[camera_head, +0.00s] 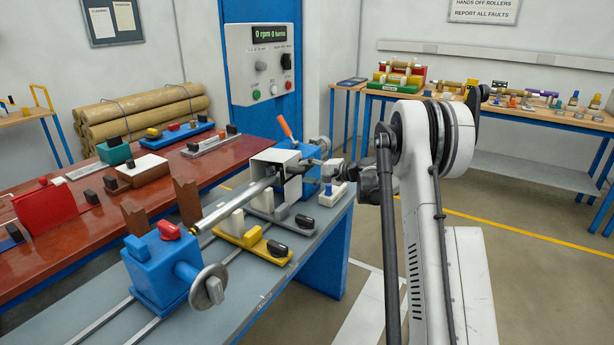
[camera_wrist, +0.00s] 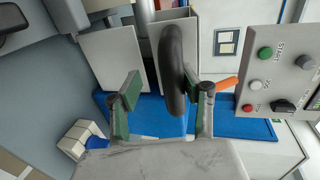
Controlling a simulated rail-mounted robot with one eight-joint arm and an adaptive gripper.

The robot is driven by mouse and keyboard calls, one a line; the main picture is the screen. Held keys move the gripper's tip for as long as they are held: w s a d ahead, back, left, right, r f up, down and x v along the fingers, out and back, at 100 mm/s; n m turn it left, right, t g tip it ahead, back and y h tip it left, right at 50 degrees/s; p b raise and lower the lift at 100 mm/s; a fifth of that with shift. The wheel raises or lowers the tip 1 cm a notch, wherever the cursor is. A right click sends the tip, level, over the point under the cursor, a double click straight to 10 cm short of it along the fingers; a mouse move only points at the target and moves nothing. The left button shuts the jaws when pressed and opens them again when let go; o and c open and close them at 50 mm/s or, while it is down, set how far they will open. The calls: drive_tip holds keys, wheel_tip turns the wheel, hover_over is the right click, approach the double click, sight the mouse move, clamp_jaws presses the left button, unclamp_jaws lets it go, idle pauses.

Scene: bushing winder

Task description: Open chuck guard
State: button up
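The chuck guard (camera_head: 273,156) is a pale grey box-shaped cover over the chuck end of the bar, in front of the blue headstock. Its pale panels (camera_wrist: 115,58) fill the upper middle of the wrist view. A dark curved handle (camera_wrist: 173,70) stands out towards the wrist camera. My gripper (camera_wrist: 160,92) is open, with one green-padded finger on each side of the handle. The handle is closer to the right finger; I cannot tell whether they touch. In the head view my gripper (camera_head: 322,168) is at the right side of the guard, small and partly hidden.
An orange-handled lever (camera_head: 285,127) rises behind the guard. The control panel (camera_head: 263,62) is on the blue cabinet behind. A blue tailstock (camera_head: 157,268) and a yellow rest (camera_head: 254,245) stand along the bench.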

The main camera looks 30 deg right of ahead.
idle(0.3)
drive_tip(key=r+v, duration=0.1)
drive_tip(key=v, duration=1.5)
drive_tip(key=shift+w, duration=0.15)
idle(1.1)
drive_tip(key=shift+a, duration=0.1)
idle(0.4)
